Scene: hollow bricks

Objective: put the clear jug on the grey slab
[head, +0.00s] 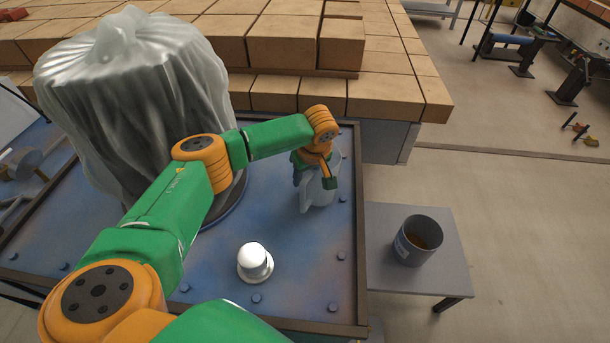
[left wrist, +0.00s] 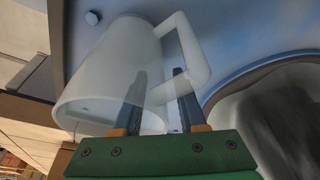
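The clear jug (head: 322,192) stands on the blue metal table, towards its right edge. It is translucent, and its handle (left wrist: 203,55) shows in the left wrist view on the right of the jug body (left wrist: 100,75). My left gripper (head: 322,176) is at the jug and partly covers it. In the left wrist view its fingers (left wrist: 158,85) are apart, one seen against the jug body and one at the handle; I cannot tell whether they touch it. A flat grey slab-like top (head: 430,281) is on the low stand at right. My right gripper is not in view.
A dark blue-grey can (head: 418,240) with brown contents stands on the grey top. A white knobbed object (head: 255,262) is on the blue table (head: 310,285). A large plastic-wrapped bulk (head: 135,95) stands at left; bricks (head: 300,55) are stacked behind.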

